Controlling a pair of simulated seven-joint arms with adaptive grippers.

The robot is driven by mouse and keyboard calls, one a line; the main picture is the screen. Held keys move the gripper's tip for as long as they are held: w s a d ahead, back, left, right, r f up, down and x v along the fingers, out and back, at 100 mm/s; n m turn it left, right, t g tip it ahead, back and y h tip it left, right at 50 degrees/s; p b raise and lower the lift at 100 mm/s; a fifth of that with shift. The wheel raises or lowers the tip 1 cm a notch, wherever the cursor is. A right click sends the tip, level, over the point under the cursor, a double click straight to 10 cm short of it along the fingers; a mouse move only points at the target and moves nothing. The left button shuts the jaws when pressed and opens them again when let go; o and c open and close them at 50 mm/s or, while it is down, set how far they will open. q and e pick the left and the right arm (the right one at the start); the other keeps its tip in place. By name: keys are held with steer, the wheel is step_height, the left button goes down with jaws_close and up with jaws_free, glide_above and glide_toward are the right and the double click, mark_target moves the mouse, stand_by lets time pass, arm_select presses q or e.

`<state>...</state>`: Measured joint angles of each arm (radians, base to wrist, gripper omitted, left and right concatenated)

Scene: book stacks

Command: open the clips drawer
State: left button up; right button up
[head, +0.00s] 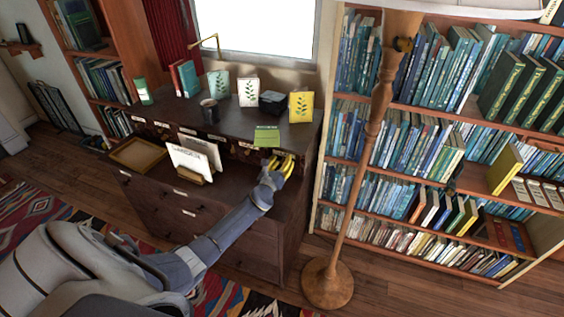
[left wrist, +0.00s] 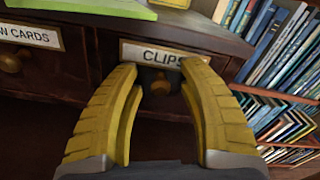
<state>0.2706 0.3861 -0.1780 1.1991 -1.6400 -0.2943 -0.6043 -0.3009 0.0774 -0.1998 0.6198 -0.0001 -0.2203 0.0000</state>
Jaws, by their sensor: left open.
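The clips drawer (left wrist: 218,75) is a small dark wood drawer front with a white label reading "CLIPS" (left wrist: 150,52) in the left wrist view. It sits in the upper row of the desk, at its right end, and looks closed. Its round knob (left wrist: 160,86) shows under the label, between my fingers. My left gripper (left wrist: 158,75) has two yellow fingers, open, one on each side of the knob; I cannot tell whether they touch it. In the head view my left gripper (head: 281,165) is at the desk's right front and hides most of that drawer. My right gripper is not in view.
A drawer with a "CARDS" label (left wrist: 30,36) is to the left. A green booklet (head: 266,136) lies on the desk top (head: 235,118) above. A letter holder (head: 195,160) and wooden tray (head: 137,154) stand left. A lamp pole (head: 372,135) and bookshelf (head: 322,190) are right.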

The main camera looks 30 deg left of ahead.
arm_select(q)
steer(key=shift+c, duration=0.5)
jaws_close()
steer(key=shift+r, duration=0.1)
